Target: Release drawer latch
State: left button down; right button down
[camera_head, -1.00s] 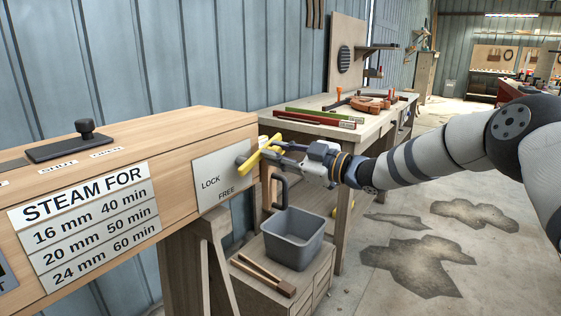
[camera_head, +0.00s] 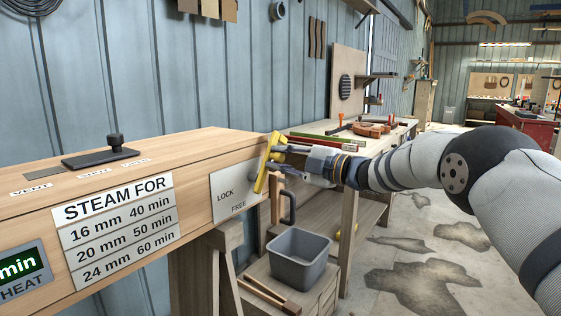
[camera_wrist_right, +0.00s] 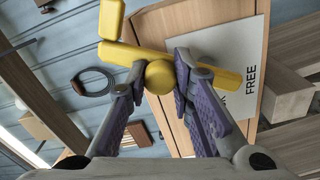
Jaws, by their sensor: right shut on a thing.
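The yellow latch handle (camera_head: 263,170) stands at the right end of the wooden steam box (camera_head: 120,185), beside a pale plate (camera_head: 232,200) marked LOCK above FREE. In the head view it is steeply tilted, its lower end near the plate's right edge. My right gripper (camera_head: 281,160) reaches it from the right and is shut on it. In the right wrist view, the purple-padded fingers of the gripper (camera_wrist_right: 159,85) sit either side of the handle's round yellow middle (camera_wrist_right: 158,76); the word FREE shows on the plate (camera_wrist_right: 235,50). My left gripper is out of view.
A grey bin (camera_head: 299,258) sits on a low cabinet under the box end, with a dark curved handle (camera_head: 288,207) above it. A workbench (camera_head: 350,148) with tools stands behind my right arm. The stained floor (camera_head: 425,250) at right is open.

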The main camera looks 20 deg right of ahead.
jog(key=shift+r, duration=0.1)
dwell(0.3)
jog(key=c, duration=1.4)
grip_release()
jog(key=shift+o, duration=0.2)
jog(key=v, duration=1.2)
